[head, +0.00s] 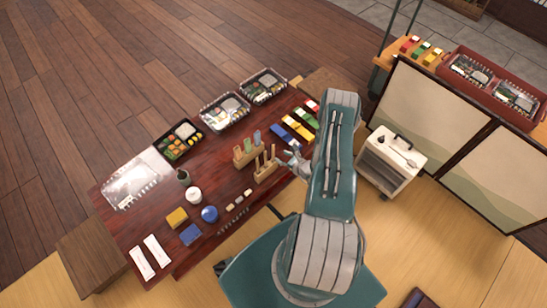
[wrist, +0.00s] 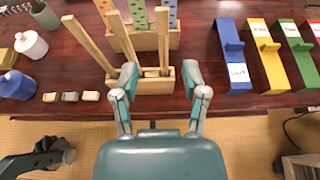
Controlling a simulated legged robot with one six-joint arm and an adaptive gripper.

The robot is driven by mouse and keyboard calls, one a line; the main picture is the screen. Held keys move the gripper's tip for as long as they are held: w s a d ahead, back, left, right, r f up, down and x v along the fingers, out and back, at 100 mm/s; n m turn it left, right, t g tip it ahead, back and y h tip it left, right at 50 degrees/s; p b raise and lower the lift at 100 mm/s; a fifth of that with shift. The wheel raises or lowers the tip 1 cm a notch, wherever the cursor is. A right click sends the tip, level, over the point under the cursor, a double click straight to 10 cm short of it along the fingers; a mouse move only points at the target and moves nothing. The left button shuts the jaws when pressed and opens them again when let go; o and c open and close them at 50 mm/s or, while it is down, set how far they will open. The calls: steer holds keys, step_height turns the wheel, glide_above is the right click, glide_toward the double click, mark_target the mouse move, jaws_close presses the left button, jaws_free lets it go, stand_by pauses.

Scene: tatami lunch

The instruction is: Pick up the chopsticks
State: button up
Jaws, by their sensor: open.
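Light wooden sticks, which look like the chopsticks (wrist: 163,42), stand in a low wooden holder (wrist: 150,86) at the table's front edge. In the wrist view one stands nearly upright between my fingers and two more (wrist: 88,44) lean to the left. The holder also shows in the head view (head: 266,172). My gripper (wrist: 160,76) is open and empty, with its fingertips spread either side of the holder's middle. In the head view my gripper (head: 293,160) is just right of the holder. Whether a finger touches a stick, I cannot tell.
Behind stands another wooden holder with patterned pieces (wrist: 138,14). Blue (wrist: 234,58), yellow (wrist: 268,58) and green (wrist: 298,55) stands are to the right. Small blocks (wrist: 68,97) and a blue round pot (head: 209,214) are to the left. Bento boxes (head: 179,140) line the far side.

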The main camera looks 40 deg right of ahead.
mark_target(273, 150)
steer(key=x, duration=0.6)
steer(key=shift+w+d, duration=0.15)
steer(key=shift+w, duration=0.25)
jaws_close()
